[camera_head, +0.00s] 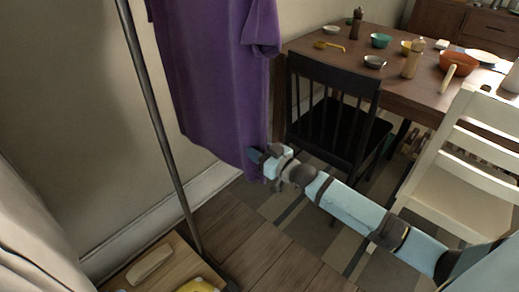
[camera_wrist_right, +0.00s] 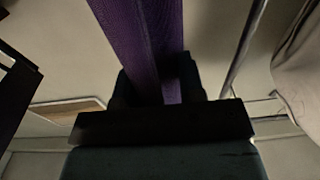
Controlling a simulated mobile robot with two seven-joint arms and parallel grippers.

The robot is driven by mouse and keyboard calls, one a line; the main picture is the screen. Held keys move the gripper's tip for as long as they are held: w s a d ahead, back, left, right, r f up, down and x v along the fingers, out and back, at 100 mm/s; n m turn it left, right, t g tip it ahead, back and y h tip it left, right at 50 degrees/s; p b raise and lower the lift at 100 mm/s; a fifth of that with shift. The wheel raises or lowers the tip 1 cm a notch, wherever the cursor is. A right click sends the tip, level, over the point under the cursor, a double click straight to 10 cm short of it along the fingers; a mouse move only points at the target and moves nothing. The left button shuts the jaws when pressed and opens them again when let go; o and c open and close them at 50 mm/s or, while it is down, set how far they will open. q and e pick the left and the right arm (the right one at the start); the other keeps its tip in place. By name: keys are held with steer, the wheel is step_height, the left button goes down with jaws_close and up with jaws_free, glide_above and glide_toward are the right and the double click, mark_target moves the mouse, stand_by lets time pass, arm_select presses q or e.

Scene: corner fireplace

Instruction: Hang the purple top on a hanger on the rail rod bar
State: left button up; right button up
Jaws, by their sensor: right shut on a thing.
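The purple top (camera_head: 212,85) hangs down in the upper middle of the head view, and its upper part is cut off by the frame edge. I cannot see its hanger. My right gripper (camera_head: 262,160) is at the lower right edge of the top, shut on the cloth. In the right wrist view the purple top (camera_wrist_right: 140,45) runs up from between the fingers of my right gripper (camera_wrist_right: 160,90). A thin grey metal pole (camera_head: 160,125), apparently part of the rail stand, rises just left of the top. The rail bar is out of view. My left gripper is not in view.
A black chair (camera_head: 335,115) and a wooden table (camera_head: 430,95) with bowls and shakers stand to the right. A white chair (camera_head: 465,165) is nearer. A low wooden board (camera_head: 165,265) is at the pole's foot. Pale cloth (camera_head: 35,235) hangs at left.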

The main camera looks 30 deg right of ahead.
stand_by(0.3)
steer(key=shift+s+d+p, duration=0.1)
steer(key=shift+s+p, duration=0.2)
steer(key=shift+p, duration=0.15)
stand_by(0.7)
steer(key=o, duration=1.1)
steer(key=shift+f, duration=0.1)
